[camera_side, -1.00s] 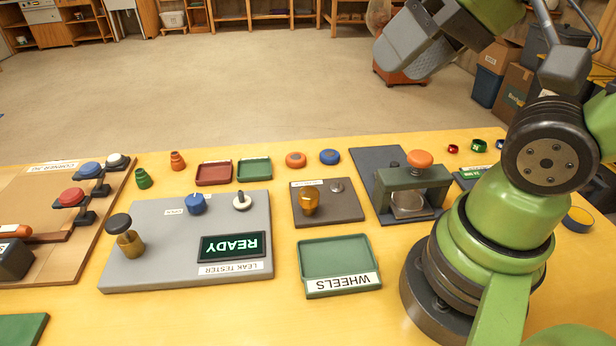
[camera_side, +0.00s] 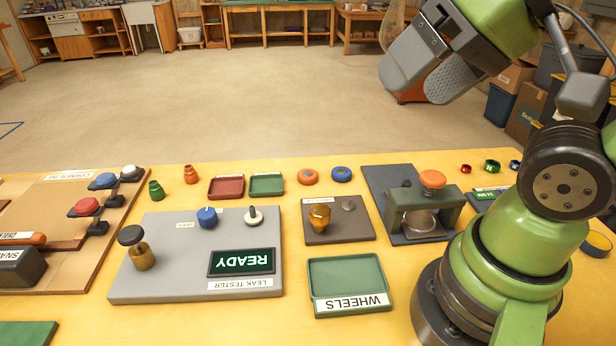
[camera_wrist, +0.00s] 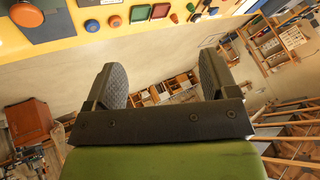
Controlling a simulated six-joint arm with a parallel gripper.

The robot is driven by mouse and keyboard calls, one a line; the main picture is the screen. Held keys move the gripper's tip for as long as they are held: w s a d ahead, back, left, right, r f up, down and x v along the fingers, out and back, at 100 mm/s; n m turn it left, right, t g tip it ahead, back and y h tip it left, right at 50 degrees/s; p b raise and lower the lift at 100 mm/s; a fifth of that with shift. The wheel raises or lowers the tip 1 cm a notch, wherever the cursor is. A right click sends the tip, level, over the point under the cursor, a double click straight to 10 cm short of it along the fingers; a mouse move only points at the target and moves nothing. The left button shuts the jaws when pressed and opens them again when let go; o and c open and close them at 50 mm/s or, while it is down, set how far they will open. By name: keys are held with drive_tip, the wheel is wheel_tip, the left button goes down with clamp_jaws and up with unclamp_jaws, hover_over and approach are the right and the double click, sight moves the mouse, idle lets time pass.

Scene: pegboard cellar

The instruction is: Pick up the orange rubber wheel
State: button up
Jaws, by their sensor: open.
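The orange rubber wheel (camera_side: 308,177) lies flat on the yellow bench, just left of a blue wheel (camera_side: 342,174). In the wrist view the orange wheel (camera_wrist: 114,22) shows at the top, with the blue wheel (camera_wrist: 92,25) beside it. My gripper (camera_side: 416,88) is raised high at the upper right of the side view, well away from the wheel. Its two padded fingers are apart and nothing is between them; the wrist view shows the same open gap (camera_wrist: 163,80). A green tray labelled WHEELS (camera_side: 316,274) stands empty near the bench front.
A green press with an orange knob (camera_side: 432,179) stands right of the wheels. A green tray (camera_side: 266,184) and a red tray (camera_side: 226,187) lie to their left. The grey leak tester (camera_side: 160,290) and a dark plate with an amber part (camera_side: 319,217) are in front.

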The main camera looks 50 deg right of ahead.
drive_tip(key=m+g+h, duration=0.2)
drive_tip(key=m+g, duration=0.5)
drive_tip(key=m, duration=1.7)
hover_over(311, 174)
drive_tip(key=f, duration=2.5)
drive_tip(key=shift+s+d+f, duration=0.2)
drive_tip(key=shift+s+f, duration=0.05)
drive_tip(key=shift+s, duration=0.05)
drive_tip(key=shift+n, duration=0.3)
drive_tip(key=f, duration=0.5)
drive_tip(key=shift+w+a+f, duration=0.15)
drive_tip(key=shift+w+f, duration=0.15)
drive_tip(key=shift+w, duration=0.1)
